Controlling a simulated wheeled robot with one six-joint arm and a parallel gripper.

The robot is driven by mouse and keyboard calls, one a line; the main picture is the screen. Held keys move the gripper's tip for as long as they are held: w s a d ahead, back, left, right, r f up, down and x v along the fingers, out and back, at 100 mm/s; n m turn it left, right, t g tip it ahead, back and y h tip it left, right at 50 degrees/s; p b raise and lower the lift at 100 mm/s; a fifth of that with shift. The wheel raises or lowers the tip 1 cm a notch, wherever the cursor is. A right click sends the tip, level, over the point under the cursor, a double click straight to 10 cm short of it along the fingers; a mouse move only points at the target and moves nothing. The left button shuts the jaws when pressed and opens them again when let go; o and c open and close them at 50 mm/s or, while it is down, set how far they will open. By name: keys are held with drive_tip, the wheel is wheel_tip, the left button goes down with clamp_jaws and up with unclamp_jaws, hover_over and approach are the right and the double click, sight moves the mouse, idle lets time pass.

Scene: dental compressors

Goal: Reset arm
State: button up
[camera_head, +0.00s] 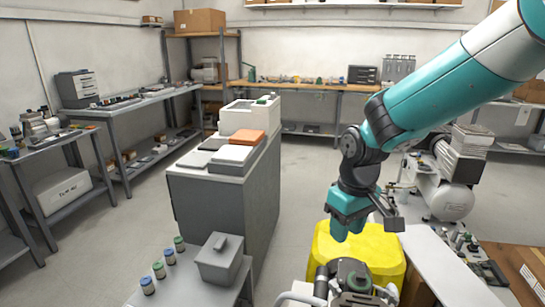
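My teal and white arm comes in from the upper right and bends down near the middle right. At its end my gripper (352,212) points downward above a bright yellow container (358,250). The view is too coarse to tell whether its fingers are open or shut. I see no object clearly held in it. My gripper hides part of the yellow container's top and back.
A grey cabinet (215,192) with white and orange items stands left of my gripper. A compressor (452,200) is at the right, beside a white-topped table (445,262). Small jars (159,270) and a grey box (220,262) are in front. Floor shows at left.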

drive_tip(key=s+a+r+y+p, duration=0.1)
drive_tip(key=s+r, duration=0.4)
drive_tip(key=s, duration=0.6)
drive_tip(key=s+a+r+n+y, duration=0.1)
drive_tip(key=s+a+r+y, duration=0.1)
drive_tip(key=s+r, duration=0.4)
drive_tip(key=s, duration=0.5)
drive_tip(key=shift+s+a+n+y+p, duration=0.2)
drive_tip(key=shift+a+n+y+p, duration=0.1)
drive_tip(key=shift+a+p, duration=0.1)
